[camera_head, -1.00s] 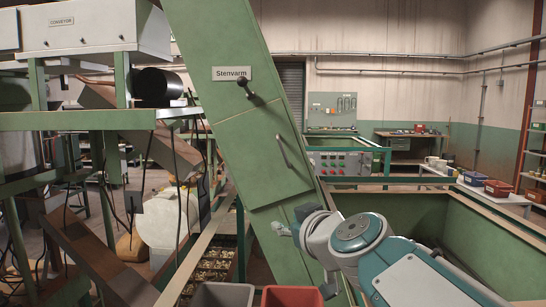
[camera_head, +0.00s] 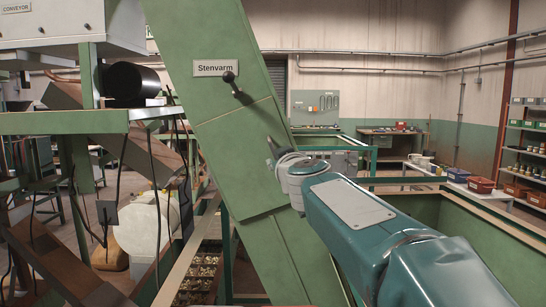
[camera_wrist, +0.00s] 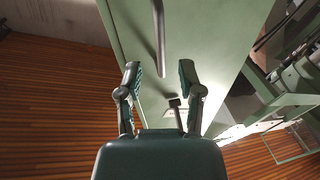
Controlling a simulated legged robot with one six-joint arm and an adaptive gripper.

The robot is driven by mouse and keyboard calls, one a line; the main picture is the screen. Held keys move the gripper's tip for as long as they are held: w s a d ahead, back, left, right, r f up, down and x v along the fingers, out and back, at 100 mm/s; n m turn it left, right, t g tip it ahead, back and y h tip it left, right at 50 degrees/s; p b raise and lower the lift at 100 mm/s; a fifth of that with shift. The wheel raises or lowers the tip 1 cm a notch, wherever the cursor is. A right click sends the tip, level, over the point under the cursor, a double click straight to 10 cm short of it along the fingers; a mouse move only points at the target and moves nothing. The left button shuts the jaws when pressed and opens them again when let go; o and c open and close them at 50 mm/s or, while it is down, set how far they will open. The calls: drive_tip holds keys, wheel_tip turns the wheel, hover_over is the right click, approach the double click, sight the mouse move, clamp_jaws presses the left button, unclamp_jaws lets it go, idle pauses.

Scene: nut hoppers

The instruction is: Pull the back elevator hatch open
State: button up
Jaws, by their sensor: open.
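The green elevator (camera_head: 190,45) slants up through the head view. Its hatch (camera_head: 235,165) is a flat green panel that looks shut. A black-knobbed lever (camera_head: 231,84) sits at the hatch's upper edge and also shows in the wrist view (camera_wrist: 176,108). My gripper (camera_head: 273,146) is at the hatch's right side and hides the handle in the head view. In the wrist view my gripper (camera_wrist: 160,70) is open and faces the panel. The hatch's bar handle (camera_wrist: 158,35) runs down to between the fingertips. I cannot tell whether they touch it.
A "Stenvarm" plate (camera_head: 215,68) is above the lever. A control box (camera_head: 340,161) with a green frame stands behind my arm. A green walled bin (camera_head: 480,235) lies on the right. Cables and a black cylinder (camera_head: 137,86) are on the left.

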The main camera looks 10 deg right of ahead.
sight(253, 164)
drive_tip(key=shift+w+a, duration=0.15)
drive_tip(key=shift+w, duration=2.2)
clamp_jaws()
